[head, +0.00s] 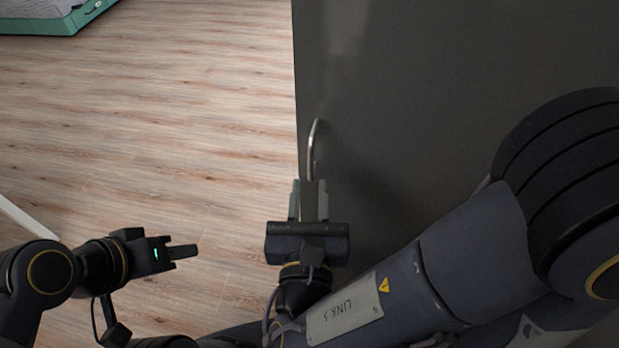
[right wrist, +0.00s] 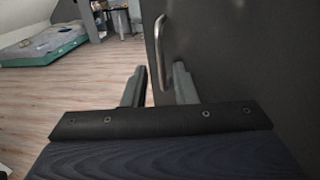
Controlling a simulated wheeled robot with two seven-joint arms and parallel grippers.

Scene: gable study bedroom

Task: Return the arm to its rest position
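My right gripper (head: 308,187) is open in front of the dark grey door panel (head: 450,80), near its left edge. In the right wrist view its two fingers (right wrist: 160,74) stand apart with nothing clamped between them. The curved metal handle (head: 313,148) on the panel is just beyond the fingertips; it also shows in the right wrist view (right wrist: 160,35). I cannot tell whether a finger touches the handle. My right arm reaches in from the right. My left gripper (head: 184,252) is low at the left over the floor, seen side-on, with no object visible at it.
Wood floor (head: 150,120) lies clear left of the panel. A bed with a green base (head: 45,25) is at the far left. A desk area (right wrist: 115,18) shows at the back in the right wrist view. A white edge (head: 25,220) is at lower left.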

